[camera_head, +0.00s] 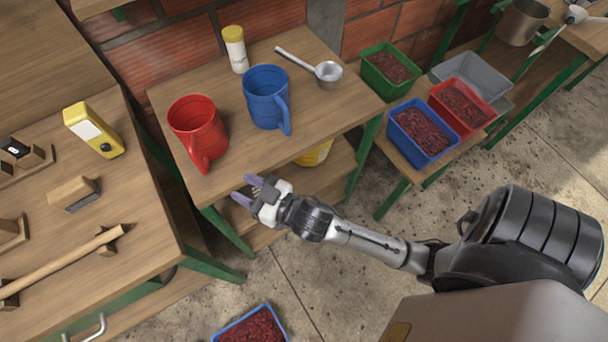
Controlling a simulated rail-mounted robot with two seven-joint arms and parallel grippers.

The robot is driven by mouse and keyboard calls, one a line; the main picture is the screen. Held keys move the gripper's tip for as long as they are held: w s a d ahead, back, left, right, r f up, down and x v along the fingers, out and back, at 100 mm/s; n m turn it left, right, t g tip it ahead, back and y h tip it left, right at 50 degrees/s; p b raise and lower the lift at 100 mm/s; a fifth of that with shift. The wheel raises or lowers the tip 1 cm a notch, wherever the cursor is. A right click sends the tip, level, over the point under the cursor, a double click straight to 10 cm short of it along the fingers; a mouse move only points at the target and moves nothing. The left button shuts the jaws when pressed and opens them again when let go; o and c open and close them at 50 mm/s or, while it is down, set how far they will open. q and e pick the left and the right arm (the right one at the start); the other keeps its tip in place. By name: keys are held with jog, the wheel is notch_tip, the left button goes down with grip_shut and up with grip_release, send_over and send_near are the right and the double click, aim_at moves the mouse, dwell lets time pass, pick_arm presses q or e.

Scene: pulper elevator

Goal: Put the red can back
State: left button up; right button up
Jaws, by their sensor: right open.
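A red can (199,129), shaped like a jug with a handle facing the front, stands upright on the wooden table (320,107) near its left front edge. A blue can (266,98) with a handle stands upright to its right, apart from it. My right gripper (246,191) is open and empty, just in front of the table's front edge, below and to the right of the red can's handle. It touches neither can. My left gripper is not in view.
Green, red and blue crates (421,132) of red cherries stand right. A left bench (130,187) holds a mallet-like tool and a yellow device (94,130). A blue crate (250,329) is on the floor.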

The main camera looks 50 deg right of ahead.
jog(key=s+d+f+g+h, duration=0.1)
jog(key=s+f+g, duration=0.3)
jog(key=s, duration=0.3)
jog(key=s+d+f+g+h, duration=0.1)
jog(key=s+d+f+g, duration=0.1)
jog(key=s+f+g, duration=0.2)
jog(key=s+d+f+g+h, duration=0.1)
jog(key=s+f+g, duration=0.4)
jog(key=s, duration=0.5)
jog(key=shift+s+d+g, duration=0.3)
jog(key=shift+d+g, duration=0.3)
jog(key=shift+d, duration=0.1)
jog(key=shift+f, duration=0.1)
notch_tip(320, 180, up, 45)
jog(key=p, duration=4.5)
jog(key=shift+r, duration=0.2)
